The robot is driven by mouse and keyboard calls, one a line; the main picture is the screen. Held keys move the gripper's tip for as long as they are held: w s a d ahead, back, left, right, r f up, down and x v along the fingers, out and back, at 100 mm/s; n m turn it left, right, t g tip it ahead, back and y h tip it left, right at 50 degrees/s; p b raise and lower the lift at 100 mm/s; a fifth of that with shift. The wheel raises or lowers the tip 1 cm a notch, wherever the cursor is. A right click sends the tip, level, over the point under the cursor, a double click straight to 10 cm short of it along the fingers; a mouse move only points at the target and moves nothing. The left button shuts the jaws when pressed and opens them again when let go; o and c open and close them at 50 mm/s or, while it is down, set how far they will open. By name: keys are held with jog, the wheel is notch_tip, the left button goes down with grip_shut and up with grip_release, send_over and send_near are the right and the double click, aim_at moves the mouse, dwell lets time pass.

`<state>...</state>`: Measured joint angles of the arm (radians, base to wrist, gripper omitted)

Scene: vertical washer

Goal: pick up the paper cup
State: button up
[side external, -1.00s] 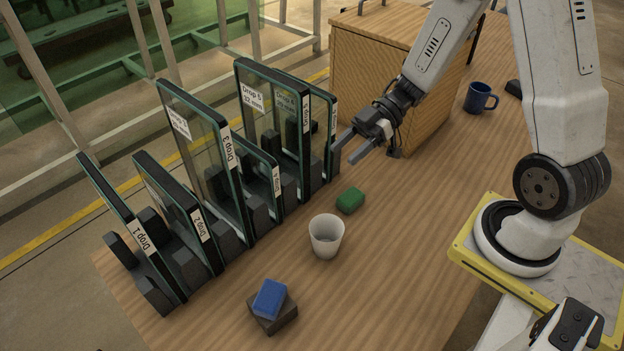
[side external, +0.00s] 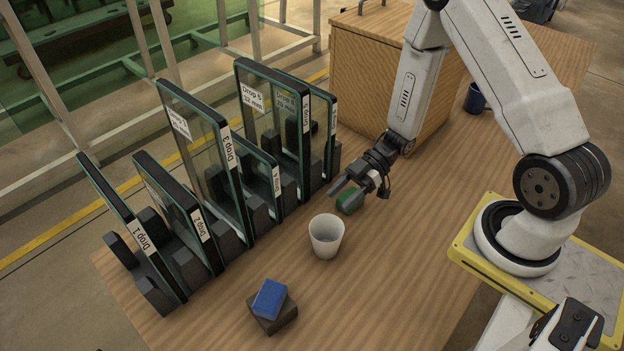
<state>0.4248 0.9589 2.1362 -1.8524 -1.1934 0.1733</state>
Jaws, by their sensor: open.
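The paper cup (side external: 326,240) is white and stands upright and open-topped on the wooden table, near the middle of the view. My gripper (side external: 337,200) is open, with its fingers pointing left and down. It is behind and slightly right of the cup, apart from it.
Dark-framed glass panels with Drop labels (side external: 190,200) stand in holders left of the cup. A blue sponge-like block (side external: 269,298) rests on a dark block (side external: 275,318) in front. A wooden box (side external: 360,80) and blue mug (side external: 475,98) are behind. The table (side external: 400,260) right of the cup is clear.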

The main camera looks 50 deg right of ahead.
aim_at(313, 224)
jog(key=shift+x, duration=1.15)
jog(key=shift+a, duration=0.1)
jog(key=shift+x, duration=2.5)
jog(key=shift+f, duration=0.1)
grip_shut()
